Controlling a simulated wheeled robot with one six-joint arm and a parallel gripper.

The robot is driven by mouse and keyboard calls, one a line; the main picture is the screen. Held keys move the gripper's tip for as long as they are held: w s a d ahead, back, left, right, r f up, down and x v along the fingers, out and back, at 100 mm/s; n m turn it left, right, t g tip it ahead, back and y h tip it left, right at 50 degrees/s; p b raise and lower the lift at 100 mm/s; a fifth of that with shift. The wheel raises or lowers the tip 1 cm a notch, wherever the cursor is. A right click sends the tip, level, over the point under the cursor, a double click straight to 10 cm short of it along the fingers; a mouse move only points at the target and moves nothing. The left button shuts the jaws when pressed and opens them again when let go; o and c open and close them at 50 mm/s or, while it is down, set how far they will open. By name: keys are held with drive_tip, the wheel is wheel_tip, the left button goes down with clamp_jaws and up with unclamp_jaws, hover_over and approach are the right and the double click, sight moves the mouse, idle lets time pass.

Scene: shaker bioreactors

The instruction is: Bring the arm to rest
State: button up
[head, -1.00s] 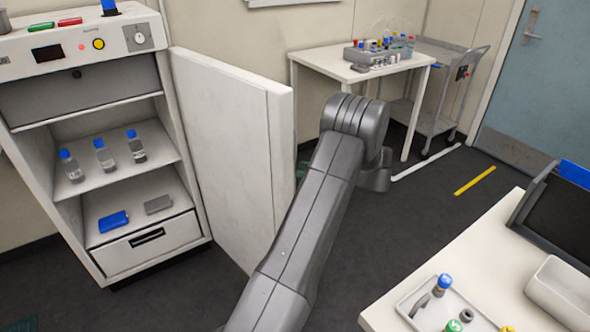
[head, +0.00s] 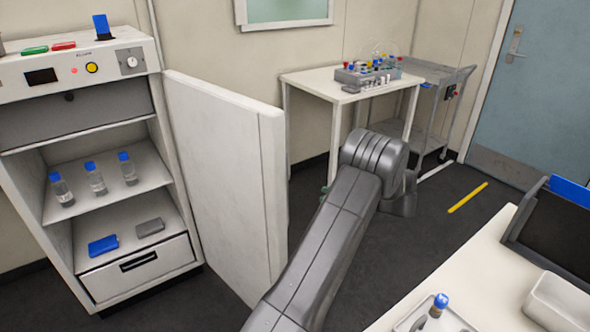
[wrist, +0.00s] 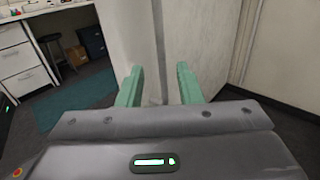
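My gripper (wrist: 159,88) shows in the wrist view with two green fingers spread apart and nothing between them. Beyond the fingers is the pale open door (wrist: 195,45) of the cabinet. My grey arm (head: 330,235) reaches out from the bottom of the head view, and its elbow stands to the right of the open door (head: 225,175). In the head view my gripper is mostly hidden behind the arm and door.
The open cabinet (head: 185,282) at left holds several blue-capped bottles (head: 95,178). A white side table (head: 310,82) with a rack and a grey cart (head: 436,110) stand at the back. A white bench (head: 480,260) is at the right. Dark floor (head: 405,250) lies between.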

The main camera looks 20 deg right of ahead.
drive_tip(key=x, duration=1.3)
drive_tip(key=shift+a+p, duration=0.3)
drive_tip(key=shift+a, duration=0.05)
drive_tip(key=shift+w, duration=0.15)
